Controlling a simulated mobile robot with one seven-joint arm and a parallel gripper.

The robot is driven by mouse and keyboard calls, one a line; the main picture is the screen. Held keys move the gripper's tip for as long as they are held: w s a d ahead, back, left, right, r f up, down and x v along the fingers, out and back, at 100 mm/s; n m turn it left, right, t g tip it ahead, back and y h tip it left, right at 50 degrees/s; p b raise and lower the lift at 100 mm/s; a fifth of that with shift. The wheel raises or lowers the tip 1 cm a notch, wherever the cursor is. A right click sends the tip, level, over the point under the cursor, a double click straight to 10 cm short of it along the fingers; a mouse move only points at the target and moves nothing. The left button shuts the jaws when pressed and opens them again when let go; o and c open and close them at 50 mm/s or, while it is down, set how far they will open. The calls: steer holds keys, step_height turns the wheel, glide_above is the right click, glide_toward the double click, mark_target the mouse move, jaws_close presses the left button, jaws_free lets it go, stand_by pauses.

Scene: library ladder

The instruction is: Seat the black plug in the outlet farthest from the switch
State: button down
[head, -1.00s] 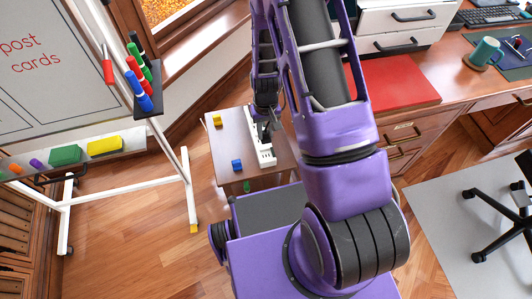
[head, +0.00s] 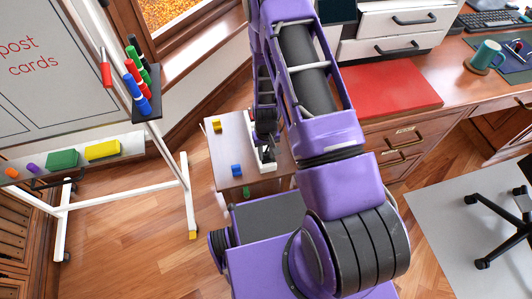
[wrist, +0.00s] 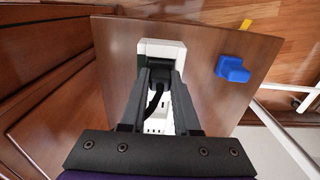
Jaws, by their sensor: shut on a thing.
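My gripper (wrist: 158,82) is shut on the black plug (wrist: 158,74), whose dark cord curls down between the fingers in the wrist view. The white power strip (wrist: 162,48) lies on the small wooden table, and the plug is over its end at the top of that view. Whether the plug is seated or just above the strip cannot be told. Several outlets show lower on the strip, partly behind the right finger. The switch cannot be made out. In the head view my gripper (head: 267,152) is over the near end of the strip (head: 271,167) and hides much of it.
A blue block (wrist: 232,69) sits on the table (wrist: 205,95) to the right of the strip. A yellow block (head: 216,125) sits near the table's left edge. A whiteboard stand (head: 187,190) is to the left and a desk with a red mat (head: 393,84) to the right.

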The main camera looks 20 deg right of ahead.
mark_target(266, 153)
steer(key=shift+f, duration=0.2)
steer(key=c, duration=0.6)
jaws_free()
steer(key=shift+c, duration=0.2)
step_height(266, 153, up, 12)
steer(key=p, duration=0.2)
steer(key=shift+r, duration=0.25)
